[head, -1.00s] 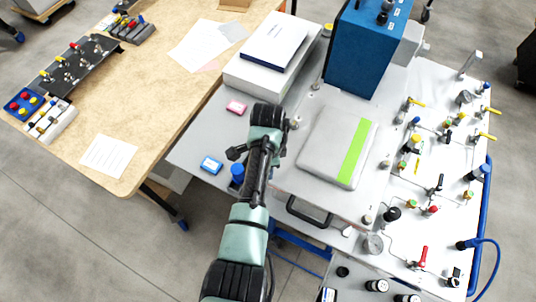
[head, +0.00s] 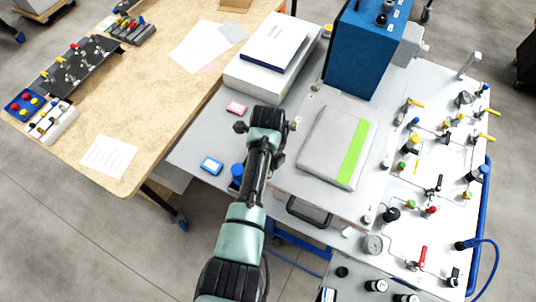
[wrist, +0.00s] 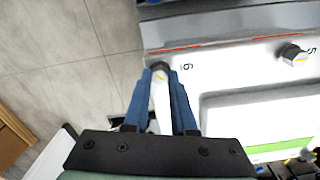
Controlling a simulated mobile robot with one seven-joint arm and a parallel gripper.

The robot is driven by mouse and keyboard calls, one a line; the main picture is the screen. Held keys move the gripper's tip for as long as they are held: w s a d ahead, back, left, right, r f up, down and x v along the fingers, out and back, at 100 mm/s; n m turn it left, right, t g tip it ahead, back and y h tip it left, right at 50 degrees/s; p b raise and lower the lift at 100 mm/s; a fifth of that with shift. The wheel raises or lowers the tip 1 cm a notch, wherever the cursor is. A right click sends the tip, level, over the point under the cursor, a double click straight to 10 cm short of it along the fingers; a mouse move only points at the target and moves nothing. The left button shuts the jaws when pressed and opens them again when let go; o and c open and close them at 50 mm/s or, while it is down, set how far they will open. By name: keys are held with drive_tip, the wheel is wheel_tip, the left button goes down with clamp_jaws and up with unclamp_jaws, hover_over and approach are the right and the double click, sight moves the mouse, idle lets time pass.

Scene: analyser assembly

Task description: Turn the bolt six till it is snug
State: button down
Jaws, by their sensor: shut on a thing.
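In the wrist view my gripper (wrist: 161,98) has its two blue fingers closed on either side of bolt six (wrist: 160,76), beside the printed 6. The bolt's dark end and a pale part with a yellow mark show between the fingers; much of it is covered. Bolt five (wrist: 293,56), a dark head with a pale, yellow-marked face, stands apart to the right beside the printed 5. In the head view my wrist is over the left edge of the grey lidded unit, and the fingers and bolt six are hidden beneath it.
A grey cover (head: 328,150) with a green strip lies right of my wrist. A blue box (head: 366,45) stands behind it. A valve panel (head: 440,150) is farther right.

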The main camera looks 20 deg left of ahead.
drive_tip(key=m, duration=0.4)
drive_tip(key=shift+w+a+r+m, duration=0.1)
drive_tip(key=shift+w+r+m, duration=0.05)
drive_tip(key=shift+m, duration=0.15)
drive_tip(key=m, duration=0.4)
drive_tip(key=shift+m, duration=0.3)
drive_tip(key=c, duration=1.1)
unclamp_jaws()
drive_tip(key=o, duration=0.4)
drive_tip(key=r+b, duration=0.1)
drive_tip(key=r, duration=0.5)
drive_tip(key=r+b, duration=0.1)
drive_tip(key=r, duration=0.6)
drive_tip(key=shift+s, duration=0.2)
